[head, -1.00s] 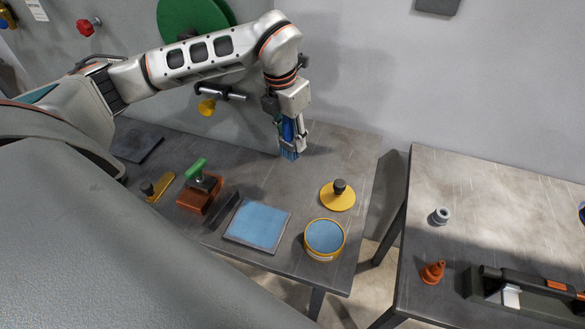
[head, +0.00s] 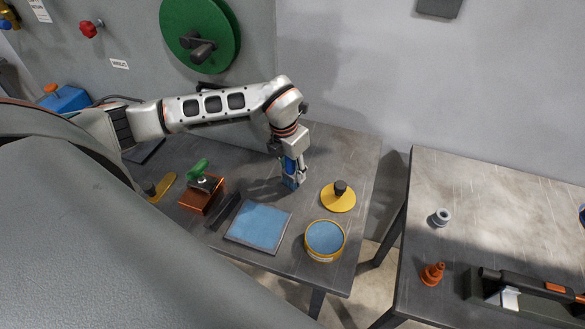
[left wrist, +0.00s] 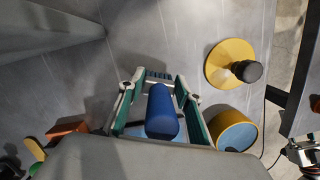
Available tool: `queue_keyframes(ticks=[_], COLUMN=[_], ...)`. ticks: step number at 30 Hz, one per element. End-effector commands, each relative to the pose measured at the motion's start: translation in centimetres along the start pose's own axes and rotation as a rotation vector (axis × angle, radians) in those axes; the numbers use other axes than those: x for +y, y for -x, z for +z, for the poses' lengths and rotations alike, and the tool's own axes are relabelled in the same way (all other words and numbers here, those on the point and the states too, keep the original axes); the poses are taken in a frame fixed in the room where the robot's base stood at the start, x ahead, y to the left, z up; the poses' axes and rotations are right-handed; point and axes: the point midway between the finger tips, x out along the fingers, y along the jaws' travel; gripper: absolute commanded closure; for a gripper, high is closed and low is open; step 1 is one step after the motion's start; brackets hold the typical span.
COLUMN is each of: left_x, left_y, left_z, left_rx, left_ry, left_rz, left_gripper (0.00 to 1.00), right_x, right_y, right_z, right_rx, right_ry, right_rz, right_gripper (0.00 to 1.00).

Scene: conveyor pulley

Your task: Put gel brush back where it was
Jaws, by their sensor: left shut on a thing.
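My left gripper (head: 294,174) is shut on the gel brush (head: 288,166) and points down over the back of the left table. The brush is upright, and its rounded blue handle (left wrist: 162,112) shows between the fingers in the left wrist view. Its lower end is at or just above the table; I cannot tell whether it touches. A yellow tub (head: 324,256) with blue content stands in front of it, to the right. A yellow disc lid (head: 338,203) with a black knob lies right of the brush. A machine part, possibly my right gripper, shows at the left wrist view's right edge.
A tray with a blue pad (head: 258,225) lies in front of the brush. A dark bar (head: 223,211), a brown block with a green handle (head: 200,197) and a yellow tool (head: 162,187) are to the left. The table behind the brush is clear. A second table (head: 490,215) is right, across a gap.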

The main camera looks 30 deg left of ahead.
Motion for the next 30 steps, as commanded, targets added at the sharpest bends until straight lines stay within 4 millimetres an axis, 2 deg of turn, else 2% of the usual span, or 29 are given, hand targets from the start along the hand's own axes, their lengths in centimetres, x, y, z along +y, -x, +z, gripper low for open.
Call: queue_keyframes(ticks=[5,6,8,20,25,30], left_x=[0.0,0.0,0.0,0.0,0.0,0.1], left_y=[-0.3,-0.3,-0.2,0.1,2.1,5.7], left_z=[0.0,-0.1,-0.1,0.0,0.1,0.2], left_rx=[0.0,0.0,0.0,0.0,-0.004,-0.006], left_ry=[0.0,0.0,0.0,0.0,-0.001,-0.001], left_rz=[0.0,0.0,0.0,0.0,0.0,0.002], left_gripper=[0.95,0.64,0.49,0.49,0.49,0.49], right_x=[-0.1,-0.1,-0.2,-0.4,-0.3,-0.4], right_y=[-0.1,-0.1,-0.1,0.1,-0.1,-0.3], right_z=[0.2,0.2,0.1,-0.2,0.1,0.1], right_rx=[0.0,0.001,0.0,0.003,0.003,0.007], right_ry=[-0.001,-0.001,-0.001,-0.001,-0.001,-0.001], right_rz=[0.0,-0.001,-0.002,-0.006,-0.004,-0.005], right_gripper=[0.6,0.6,0.6,0.6,0.6,0.6])
